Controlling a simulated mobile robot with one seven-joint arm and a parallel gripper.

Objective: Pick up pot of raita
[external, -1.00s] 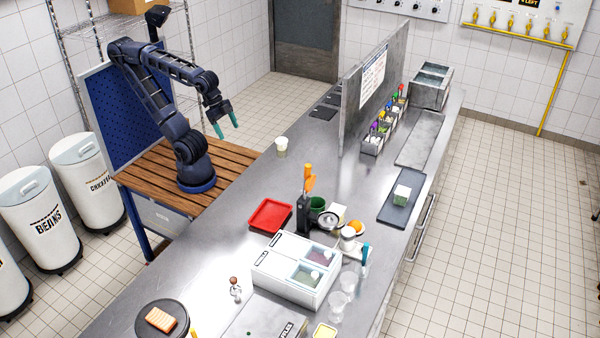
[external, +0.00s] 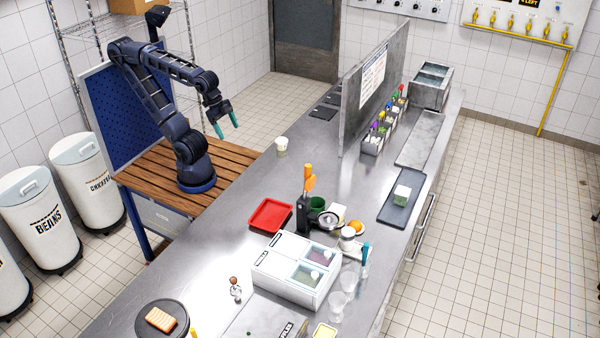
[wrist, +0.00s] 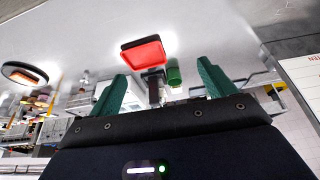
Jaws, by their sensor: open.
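A small whitish pot (external: 281,145) stands alone on the steel counter, to the right of my gripper. Another small white pot (external: 348,232) stands among items near the counter's middle. I cannot tell from the pictures which one holds raita. My gripper (external: 228,130) hangs in the air above and left of the lone pot, apart from it, with its green fingers spread and nothing between them. In the wrist view my open gripper (wrist: 160,88) shows both green fingers. I cannot make out the lone pot there.
A red tray (external: 270,215), a black holder with an orange-handled tool (external: 304,212), a green cup (external: 317,204) and a white box with lidded wells (external: 297,268) crowd the nearer counter. An upright steel partition (external: 372,90) stands behind. The counter around the lone pot is clear.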

